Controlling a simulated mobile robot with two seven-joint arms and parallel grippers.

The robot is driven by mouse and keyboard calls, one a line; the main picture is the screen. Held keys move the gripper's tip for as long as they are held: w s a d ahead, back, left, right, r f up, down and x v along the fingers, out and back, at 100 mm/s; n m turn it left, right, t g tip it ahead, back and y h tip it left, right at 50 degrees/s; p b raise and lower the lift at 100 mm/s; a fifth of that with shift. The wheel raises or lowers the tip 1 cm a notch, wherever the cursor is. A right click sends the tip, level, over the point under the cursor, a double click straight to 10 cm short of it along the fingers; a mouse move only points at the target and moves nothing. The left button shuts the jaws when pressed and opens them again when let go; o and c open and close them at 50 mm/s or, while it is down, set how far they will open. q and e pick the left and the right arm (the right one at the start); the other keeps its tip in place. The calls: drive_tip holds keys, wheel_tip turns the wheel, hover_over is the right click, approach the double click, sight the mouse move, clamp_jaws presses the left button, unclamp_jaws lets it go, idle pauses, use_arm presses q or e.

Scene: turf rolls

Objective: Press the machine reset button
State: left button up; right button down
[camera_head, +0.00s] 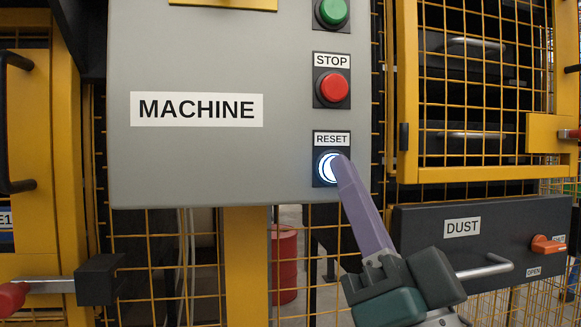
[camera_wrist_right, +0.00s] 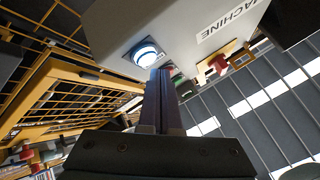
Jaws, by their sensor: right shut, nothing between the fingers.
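The reset button (camera_head: 326,168) is a white, lit round button with a blue rim under the RESET label (camera_head: 332,139), low on the right side of the grey machine panel (camera_head: 200,160). It also shows lit in the right wrist view (camera_wrist_right: 146,55). My right gripper (camera_head: 341,158) is shut and empty, its purple fingers pointing up at the panel. In the head view its fingertips overlap the right part of the button and hide it. In the wrist view the tips (camera_wrist_right: 162,70) end close beside the button. I cannot tell whether they touch it. My left gripper is not in view.
A red stop button (camera_head: 333,87) and a green button (camera_head: 333,12) are above the reset button. Yellow mesh fencing (camera_head: 480,172) surrounds the panel. A dark DUST box (camera_head: 420,222) with a handle and orange knob stands at right. A red-tipped lever (camera_head: 50,286) is at lower left.

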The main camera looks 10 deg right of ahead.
drive_tip(key=shift+w, duration=0.15)
drive_tip(key=shift+w, duration=0.3)
drive_tip(key=shift+w+b, duration=0.4)
drive_tip(key=shift+b, duration=0.1)
idle(0.7)
idle(0.4)
drive_tip(key=shift+s+p, duration=0.55)
drive_tip(key=shift+s, duration=0.3)
